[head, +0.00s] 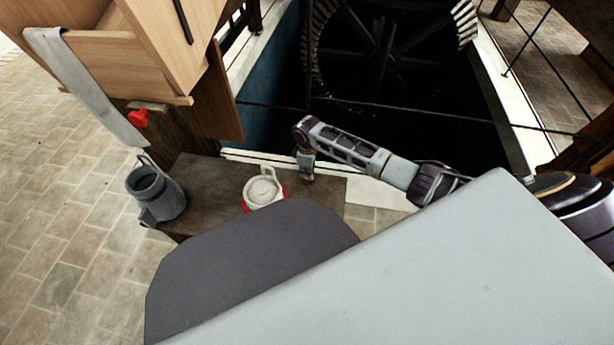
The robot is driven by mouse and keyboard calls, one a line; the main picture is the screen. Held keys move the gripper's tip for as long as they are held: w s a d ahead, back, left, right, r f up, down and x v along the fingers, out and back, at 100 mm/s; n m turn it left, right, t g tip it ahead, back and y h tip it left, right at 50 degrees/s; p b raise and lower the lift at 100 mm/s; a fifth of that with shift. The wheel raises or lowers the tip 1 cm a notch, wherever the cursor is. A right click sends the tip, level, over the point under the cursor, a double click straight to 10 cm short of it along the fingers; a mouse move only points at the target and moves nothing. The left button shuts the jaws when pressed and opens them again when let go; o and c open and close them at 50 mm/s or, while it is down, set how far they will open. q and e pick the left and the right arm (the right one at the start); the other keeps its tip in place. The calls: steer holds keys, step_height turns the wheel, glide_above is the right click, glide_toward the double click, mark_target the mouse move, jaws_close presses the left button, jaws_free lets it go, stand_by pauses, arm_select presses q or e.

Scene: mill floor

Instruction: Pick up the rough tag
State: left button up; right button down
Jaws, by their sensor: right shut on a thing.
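My right gripper (306,175) points down at the back right part of a low dark wooden bench (210,172), to the right of a pale lidded pot. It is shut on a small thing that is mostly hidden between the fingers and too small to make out. I cannot pick out the rough tag for certain anywhere in the view. My left gripper is not in view.
The pale pot (263,187) with red edging and a grey jug (155,190) stand on the bench. Behind lies a dark pit with a large wheel (385,45). Tiled floor (60,200) is clear at left.

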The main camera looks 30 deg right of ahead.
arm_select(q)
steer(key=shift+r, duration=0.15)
arm_select(e)
steer(key=shift+r, duration=0.2)
steer(key=shift+r+p, duration=0.8)
steer(key=shift+r, duration=0.35)
step_height(320, 180, up, 5)
steer(key=shift+f+p, duration=0.1)
steer(key=shift+p, duration=1.1)
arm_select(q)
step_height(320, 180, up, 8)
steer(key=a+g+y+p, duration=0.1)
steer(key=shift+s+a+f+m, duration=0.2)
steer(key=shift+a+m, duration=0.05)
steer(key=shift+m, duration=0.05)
arm_select(e)
steer(key=shift+r, duration=1.25)
steer(key=shift+r, duration=0.15)
